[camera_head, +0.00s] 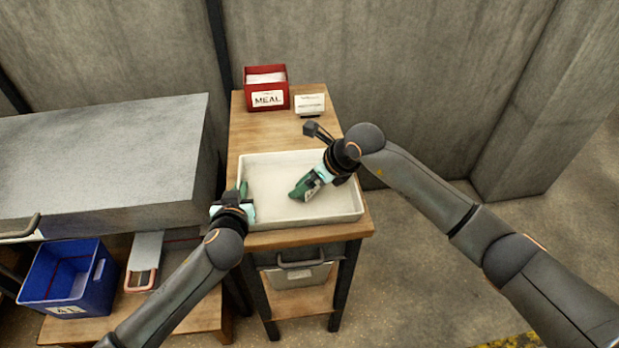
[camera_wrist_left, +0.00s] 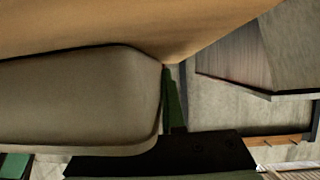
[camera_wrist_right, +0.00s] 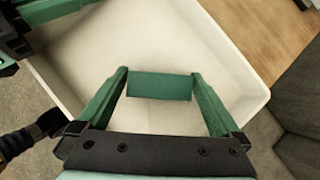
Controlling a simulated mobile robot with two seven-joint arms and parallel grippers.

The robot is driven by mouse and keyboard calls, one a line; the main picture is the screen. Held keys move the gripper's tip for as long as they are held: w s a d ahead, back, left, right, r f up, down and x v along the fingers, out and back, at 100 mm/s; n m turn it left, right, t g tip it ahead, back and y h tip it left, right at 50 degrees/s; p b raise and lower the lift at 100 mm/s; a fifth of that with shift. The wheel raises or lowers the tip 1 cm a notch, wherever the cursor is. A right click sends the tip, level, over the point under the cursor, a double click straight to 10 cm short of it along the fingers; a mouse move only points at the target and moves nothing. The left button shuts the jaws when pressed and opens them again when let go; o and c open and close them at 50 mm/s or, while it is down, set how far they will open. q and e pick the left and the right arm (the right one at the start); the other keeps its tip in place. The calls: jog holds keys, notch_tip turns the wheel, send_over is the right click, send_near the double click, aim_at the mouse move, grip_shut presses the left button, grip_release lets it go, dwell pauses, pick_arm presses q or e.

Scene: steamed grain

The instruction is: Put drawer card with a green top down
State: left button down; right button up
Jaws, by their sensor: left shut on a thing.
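The drawer card with a green top (camera_wrist_right: 160,86) is between the green fingertips of my right gripper (camera_wrist_right: 158,84), touching both sides. In the head view my right gripper (camera_head: 302,190) is over the inside of the white tray (camera_head: 340,218). Whether the card touches the tray floor cannot be told. My left gripper (camera_head: 241,192) is shut on the tray's left rim. In the left wrist view the tray wall (camera_wrist_left: 75,100) fills the left side beside a green finger (camera_wrist_left: 174,103).
The tray stands on a wooden table (camera_head: 255,130). A red MEAL box (camera_head: 266,89) and a white label card (camera_head: 310,104) stand at its back. A grey cabinet (camera_head: 100,150) and a blue bin (camera_head: 68,278) are at left.

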jog(key=shift+d+r, duration=0.15)
jog(key=shift+r, duration=0.3)
jog(key=v, duration=1.1)
jog(key=shift+s+r, duration=0.2)
pick_arm(q)
jog(key=c, duration=0.9)
grip_release()
jog(key=shift+c, duration=0.2)
jog(key=v, duration=1.2)
